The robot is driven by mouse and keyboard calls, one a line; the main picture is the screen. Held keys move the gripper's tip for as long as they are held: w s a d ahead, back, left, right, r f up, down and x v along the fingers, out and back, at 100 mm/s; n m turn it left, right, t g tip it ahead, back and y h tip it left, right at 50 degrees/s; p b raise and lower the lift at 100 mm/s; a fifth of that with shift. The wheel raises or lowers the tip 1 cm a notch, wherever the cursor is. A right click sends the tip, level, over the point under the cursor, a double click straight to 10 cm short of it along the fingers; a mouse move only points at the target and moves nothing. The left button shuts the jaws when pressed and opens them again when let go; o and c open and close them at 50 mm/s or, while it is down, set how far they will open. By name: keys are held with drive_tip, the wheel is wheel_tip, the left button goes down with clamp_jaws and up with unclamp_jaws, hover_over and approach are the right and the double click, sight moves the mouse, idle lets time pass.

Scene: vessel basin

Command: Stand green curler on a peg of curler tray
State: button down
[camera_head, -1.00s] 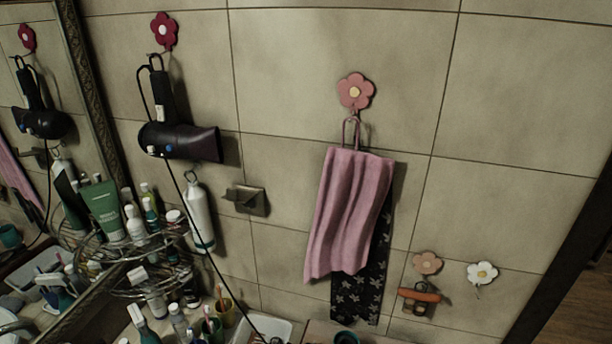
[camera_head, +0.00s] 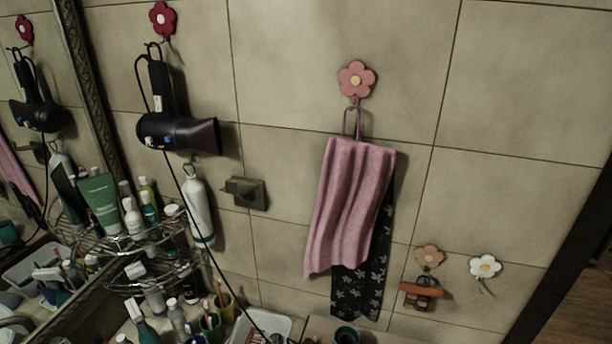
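A dark teal-green round thing (camera_head: 346,335) with an open top stands at the bottom edge, below the pink towel. It may be the green curler or a small cup; I cannot tell which. I cannot make out the curler tray or its pegs for certain. A pale, shallow tray-like container (camera_head: 262,328) shows at the bottom edge to the left, partly cut off, with small dark items in it. My gripper is not in view.
A pink towel (camera_head: 350,205) and a dark patterned cloth (camera_head: 360,290) hang on the tiled wall. A hair dryer (camera_head: 180,133) hangs at left with its cord running down. A wire rack (camera_head: 140,245) of bottles and cups crowds the lower left, beside a mirror (camera_head: 35,150).

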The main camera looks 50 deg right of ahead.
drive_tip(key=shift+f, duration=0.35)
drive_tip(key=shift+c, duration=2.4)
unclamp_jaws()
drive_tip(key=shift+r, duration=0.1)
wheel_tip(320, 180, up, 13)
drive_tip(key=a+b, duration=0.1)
drive_tip(key=b, duration=0.1)
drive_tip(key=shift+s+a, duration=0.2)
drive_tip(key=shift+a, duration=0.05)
